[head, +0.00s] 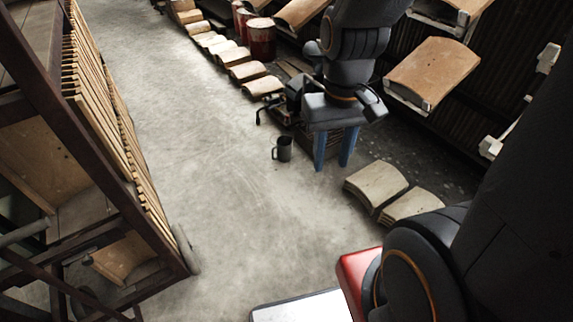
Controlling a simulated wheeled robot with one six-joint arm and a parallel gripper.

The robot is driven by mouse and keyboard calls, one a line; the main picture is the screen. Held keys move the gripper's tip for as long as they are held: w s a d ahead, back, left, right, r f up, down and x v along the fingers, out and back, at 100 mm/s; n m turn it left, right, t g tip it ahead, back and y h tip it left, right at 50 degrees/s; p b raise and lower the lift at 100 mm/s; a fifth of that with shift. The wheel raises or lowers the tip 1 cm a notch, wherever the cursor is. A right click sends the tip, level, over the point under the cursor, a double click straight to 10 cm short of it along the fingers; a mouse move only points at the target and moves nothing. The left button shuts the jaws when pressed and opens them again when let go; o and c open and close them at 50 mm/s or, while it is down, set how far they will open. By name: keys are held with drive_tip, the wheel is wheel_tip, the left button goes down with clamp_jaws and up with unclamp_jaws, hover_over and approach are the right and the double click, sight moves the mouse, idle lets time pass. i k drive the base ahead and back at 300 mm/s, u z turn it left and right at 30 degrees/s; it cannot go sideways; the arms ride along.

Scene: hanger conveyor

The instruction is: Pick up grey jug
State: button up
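The grey jug (283,149) stands upright on the bare concrete floor near the middle of the head view. It is small and dark grey, and its handle is on the left side. My gripper (334,164) points downward just to the right of the jug, apart from it. Its two blue fingers are spread and I see nothing held between them. How high the fingertips are above the floor is hard to tell.
A dark-framed rack (140,215) with wooden slats stands at left. Curved tan panels (376,184) lie on the floor right of my gripper, others behind. A red drum (262,40) stands farther back. Brown panels (432,72) hang at right. The floor left of the jug is clear.

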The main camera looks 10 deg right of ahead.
sight(281, 151)
drive_tip(key=k, duration=0.5)
drive_tip(key=z, duration=0.6)
drive_tip(key=i, duration=0.9)
drive_tip(key=u, duration=1.4)
drive_tip(key=i, duration=0.35)
drive_tip(key=u, duration=0.35)
